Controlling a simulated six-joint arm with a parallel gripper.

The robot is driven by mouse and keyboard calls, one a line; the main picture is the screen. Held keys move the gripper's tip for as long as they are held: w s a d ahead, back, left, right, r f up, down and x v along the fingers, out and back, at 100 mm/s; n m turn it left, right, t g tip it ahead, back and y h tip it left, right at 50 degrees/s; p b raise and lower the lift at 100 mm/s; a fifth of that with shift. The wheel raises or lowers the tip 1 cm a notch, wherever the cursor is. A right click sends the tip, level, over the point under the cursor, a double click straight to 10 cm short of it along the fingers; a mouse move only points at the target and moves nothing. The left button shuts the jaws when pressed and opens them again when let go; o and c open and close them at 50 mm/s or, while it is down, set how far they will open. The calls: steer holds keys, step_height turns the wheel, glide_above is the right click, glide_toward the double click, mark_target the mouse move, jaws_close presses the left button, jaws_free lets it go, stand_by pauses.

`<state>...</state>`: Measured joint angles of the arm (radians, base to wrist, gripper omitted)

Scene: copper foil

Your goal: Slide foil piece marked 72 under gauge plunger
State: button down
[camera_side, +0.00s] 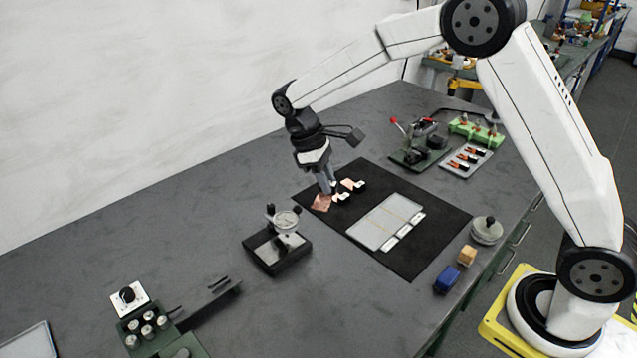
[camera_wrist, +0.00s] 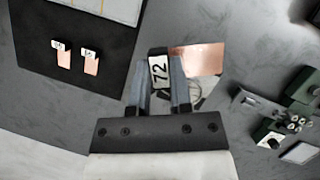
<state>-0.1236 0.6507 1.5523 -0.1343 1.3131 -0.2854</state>
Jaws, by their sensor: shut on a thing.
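My gripper (camera_wrist: 159,82) is shut on the foil piece marked 72 (camera_wrist: 198,60), holding its dark clip with the white 72 tag (camera_wrist: 159,72) between the fingers. The copper sheet sticks out to the right in the wrist view. In the side view the held foil (camera_side: 320,203) hangs under my gripper (camera_side: 327,190), above the left edge of the black mat; its exact height is unclear. The dial gauge (camera_side: 286,220) stands on a dark base (camera_side: 276,252) left of the foil, apart from it. In the wrist view the gauge is mostly hidden behind the foil; I cannot see its plunger.
Two other tagged foil pieces lie on the black mat (camera_side: 410,262), close to my gripper; they show in the wrist view (camera_wrist: 64,58) (camera_wrist: 91,65). A light tray (camera_side: 385,222) lies on the mat. Bare table lies between mat and gauge. A green fixture stands front left.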

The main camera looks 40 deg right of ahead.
steer(key=a+n+h, duration=0.1)
steer(key=a+n, duration=0.1)
steer(key=n, duration=0.1)
steer(key=n+t+y, duration=0.3)
steer(key=n+t, duration=0.5)
steer(key=n, duration=2)
glide_above(261, 254)
steer(key=s+a, duration=0.1)
steer(key=a, duration=0.2)
step_height(261, 254, down, 7)
steer(key=shift+s+d, duration=0.15)
steer(key=shift+s, duration=0.05)
steer(key=shift+f, duration=2.85)
steer(key=shift+f+t, duration=0.3)
steer(key=shift+f, duration=0.35)
steer(key=shift+d, duration=1.3)
